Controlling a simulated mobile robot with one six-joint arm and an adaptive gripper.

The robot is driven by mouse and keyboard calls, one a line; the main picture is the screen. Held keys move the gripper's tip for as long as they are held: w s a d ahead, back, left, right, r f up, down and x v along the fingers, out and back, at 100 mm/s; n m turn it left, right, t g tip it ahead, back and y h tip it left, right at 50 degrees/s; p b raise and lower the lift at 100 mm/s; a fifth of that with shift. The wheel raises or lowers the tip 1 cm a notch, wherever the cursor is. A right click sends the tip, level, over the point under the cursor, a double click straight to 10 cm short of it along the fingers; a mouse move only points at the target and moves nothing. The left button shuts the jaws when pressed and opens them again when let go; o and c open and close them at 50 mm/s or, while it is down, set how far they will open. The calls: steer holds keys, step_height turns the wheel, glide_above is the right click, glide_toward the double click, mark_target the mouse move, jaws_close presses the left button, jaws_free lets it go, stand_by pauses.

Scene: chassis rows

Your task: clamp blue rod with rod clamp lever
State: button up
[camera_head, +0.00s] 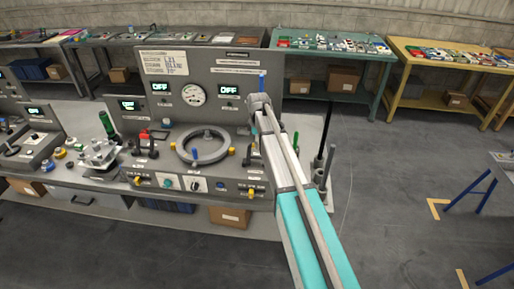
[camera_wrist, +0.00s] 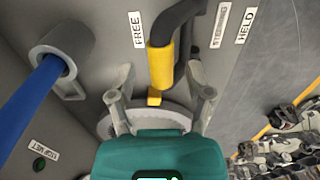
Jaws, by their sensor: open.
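The blue rod (camera_wrist: 28,98) runs through a grey ring-shaped holder (camera_wrist: 62,55) at the left of the wrist view. In the head view a blue rod (camera_head: 262,82) stands up beside my gripper (camera_head: 259,103). The rod clamp lever, a dark bent bar with a yellow grip (camera_wrist: 160,70), is in the upper middle of the wrist view. Its grip lies closer to the FREE label (camera_wrist: 137,29) than to the HELD label (camera_wrist: 245,25). My gripper (camera_wrist: 162,90) is open, with its fingers on either side of the yellow end. Contact cannot be told.
A grey panel with a dial gauge (camera_head: 193,95) and a large ring (camera_head: 202,147) stands left of my arm. Dark upright rods (camera_head: 327,150) are at its right. Benches with parts (camera_head: 332,43) line the back. Floor to the right is mostly clear.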

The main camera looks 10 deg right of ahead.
steer(key=shift+f, duration=0.45)
jaws_close()
stand_by(0.3)
